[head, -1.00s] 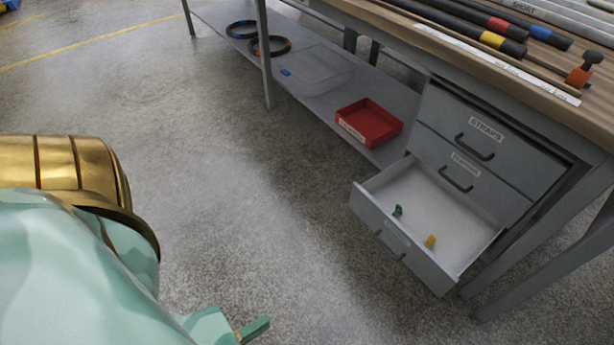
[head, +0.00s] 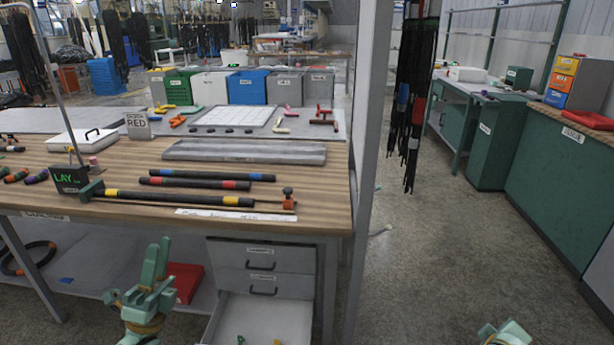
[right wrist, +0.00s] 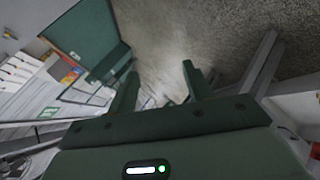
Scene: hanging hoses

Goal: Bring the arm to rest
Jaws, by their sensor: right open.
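My left gripper (head: 157,262) stands in the lower left of the head view, with its fingers pointing up in front of the workbench. Its fingers overlap from this angle, so I cannot tell whether they are apart, and I see nothing held. Of my right arm only a small mint-green part (head: 506,333) shows at the bottom right edge of the head view. In the right wrist view my right gripper (right wrist: 160,82) has its two dark green fingers well apart, with nothing between them. Blurred floor and furniture show beyond them.
The wooden workbench (head: 110,208) holds dark hoses (head: 195,184). Below it, a drawer (head: 270,318) is open, with small green and yellow pieces inside. A red tray (head: 187,280) sits on the lower shelf. A grey post (head: 366,130) stands at the bench's right. Bare floor (head: 440,240) lies beyond.

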